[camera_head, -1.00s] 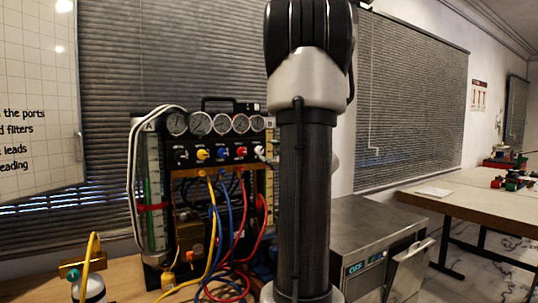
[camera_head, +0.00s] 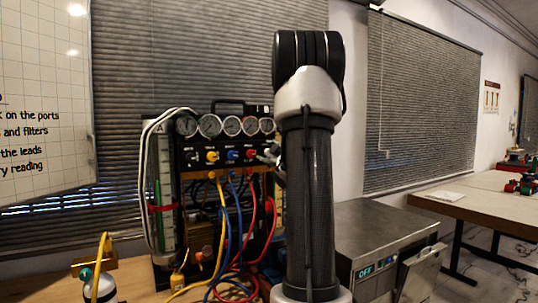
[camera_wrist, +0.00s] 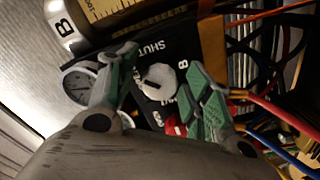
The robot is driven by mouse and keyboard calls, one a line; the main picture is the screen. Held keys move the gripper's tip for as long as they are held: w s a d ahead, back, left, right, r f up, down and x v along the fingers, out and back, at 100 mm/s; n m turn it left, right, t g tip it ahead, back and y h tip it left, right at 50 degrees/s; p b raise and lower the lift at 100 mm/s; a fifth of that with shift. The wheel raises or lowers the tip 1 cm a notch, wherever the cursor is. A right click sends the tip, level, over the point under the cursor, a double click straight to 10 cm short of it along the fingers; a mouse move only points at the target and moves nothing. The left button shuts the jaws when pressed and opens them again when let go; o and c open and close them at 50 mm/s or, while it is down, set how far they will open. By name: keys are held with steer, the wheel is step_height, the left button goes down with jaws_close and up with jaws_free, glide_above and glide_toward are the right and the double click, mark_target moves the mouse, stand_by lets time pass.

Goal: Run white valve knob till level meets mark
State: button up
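The white valve knob (camera_wrist: 158,80) is round with a dark pointer slot, on a black panel marked SHUT, in the wrist view. My gripper (camera_wrist: 162,74) is open, with one green-padded finger on each side of the knob; whether the pads touch it I cannot tell. In the head view my gripper (camera_head: 272,153) shows small at the panel's right end and hides the knob. Column A (camera_head: 163,190) holds green liquid and has a red band (camera_head: 162,208) across it. Column B (camera_head: 279,195) is mostly hidden behind my arm; its scale top (camera_wrist: 112,8) shows in the wrist view, without a readable level.
Yellow (camera_head: 211,156), blue (camera_head: 232,155) and red (camera_head: 250,154) knobs sit left of the white one, under a row of gauges (camera_head: 209,125). Colored hoses (camera_head: 226,235) hang in front. A steel box (camera_head: 378,232) stands to the right.

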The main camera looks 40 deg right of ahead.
steer(key=c, duration=0.9)
steer(key=m, duration=0.4)
steer(key=shift+m, duration=2.3)
steer(key=o, duration=1.1)
steer(key=shift+c, duration=0.2)
